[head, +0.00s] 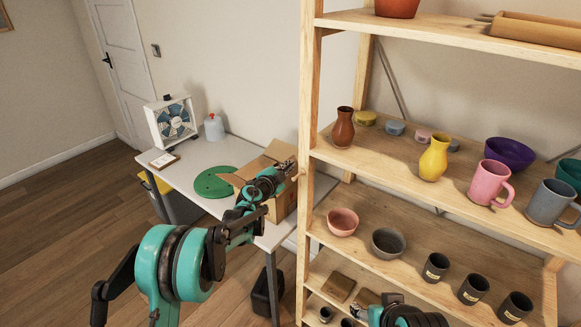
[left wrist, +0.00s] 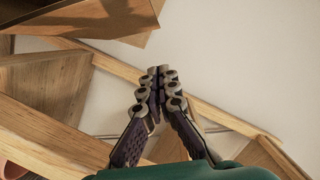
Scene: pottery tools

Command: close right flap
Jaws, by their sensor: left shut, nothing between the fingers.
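The cardboard box (head: 281,209) stands on the white table beside the wooden shelf. A flap on its left side (head: 232,180) sticks outward, and a flap at the back (head: 279,150) stands up. My left gripper (head: 290,167) is over the right part of the box, close to the shelf post. My arm and gripper hide much of the box top, so the right flap is hard to make out. In the left wrist view the fingers (left wrist: 158,78) are shut and empty, with a brown panel, probably a box flap, at the top left. My right gripper (head: 365,309) is low by the shelf; its fingers are unclear.
The wooden shelf (head: 400,170) with vases, mugs and bowls is close to the box on the right. On the table (head: 215,152) are a green disc (head: 212,182), a fan (head: 171,121) and a spray bottle (head: 214,127). The table's left part has free room.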

